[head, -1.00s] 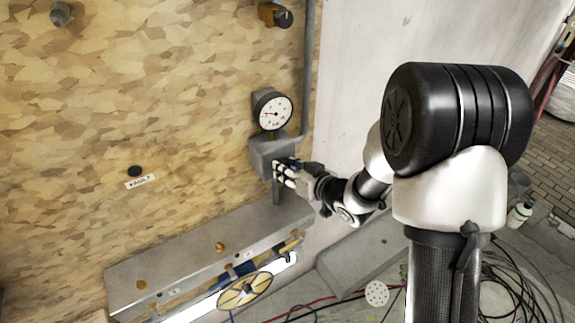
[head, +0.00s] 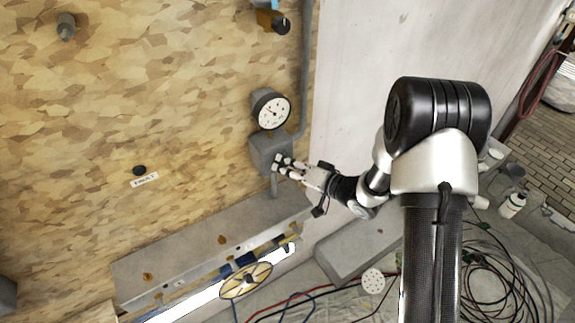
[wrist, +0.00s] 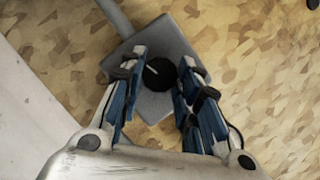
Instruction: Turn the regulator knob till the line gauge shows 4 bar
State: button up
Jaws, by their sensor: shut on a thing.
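The line gauge (head: 271,108), a round white dial in a dark case, sits on the chipboard wall above a grey regulator box (head: 262,148). Its figures are too small to read in the head view. The black regulator knob (wrist: 160,73) with a pale pointer line shows in the wrist view on the front of the grey box (wrist: 150,108). My gripper (head: 281,162) is at the box's front, and in the wrist view its fingers (wrist: 159,80) are shut on the knob, one on each side. The gauge is out of the wrist view.
A grey ledge (head: 190,248) runs below the regulator, with a yellow handwheel (head: 246,281) at its front. A grey pipe (head: 305,75) rises beside the gauge. Another dark-knobbed fitting (head: 272,20) is above. Cables (head: 500,290) lie on the floor at right.

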dwell(0.4)
jog(key=o, duration=1.1)
jog(key=shift+c, duration=0.2)
jog(key=shift+d, duration=0.1)
jog(key=v, duration=1.2)
jog(key=shift+f, duration=0.1)
